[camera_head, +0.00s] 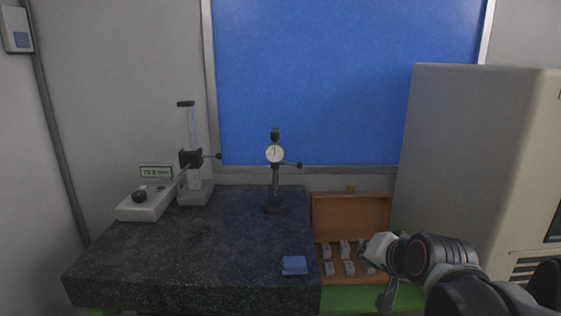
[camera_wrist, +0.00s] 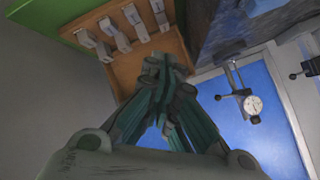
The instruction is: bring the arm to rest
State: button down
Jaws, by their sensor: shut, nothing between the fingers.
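My gripper (camera_head: 384,300) is at the lower right of the head view, in front of the right part of an open wooden case. In the wrist view my gripper (camera_wrist: 166,66) points up the picture toward the wooden case. Its fingers are together with nothing between them. My arm comes in from the lower right corner of the head view and covers part of the case and the green surface.
The wooden case (camera_head: 350,217) holds several grey blocks (camera_head: 349,268). Left of it, a dark granite slab (camera_head: 190,255) bears a blue block (camera_head: 294,265), a dial gauge stand (camera_head: 275,180) and a height gauge (camera_head: 190,160). A large beige cabinet (camera_head: 450,150) stands at right.

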jog(key=s+f+n+g, duration=0.1)
jog(key=s+f+n, duration=0.1)
jog(key=s, duration=0.6)
jog(key=s+f+n+g+h, duration=0.1)
jog(key=s+n, duration=0.3)
jog(key=s, duration=0.5)
jog(key=shift+d+f+g, duration=0.45)
jog(key=shift+f+g, duration=0.05)
jog(key=shift+g, duration=0.3)
jog(key=shift+s, duration=0.1)
dwell(0.3)
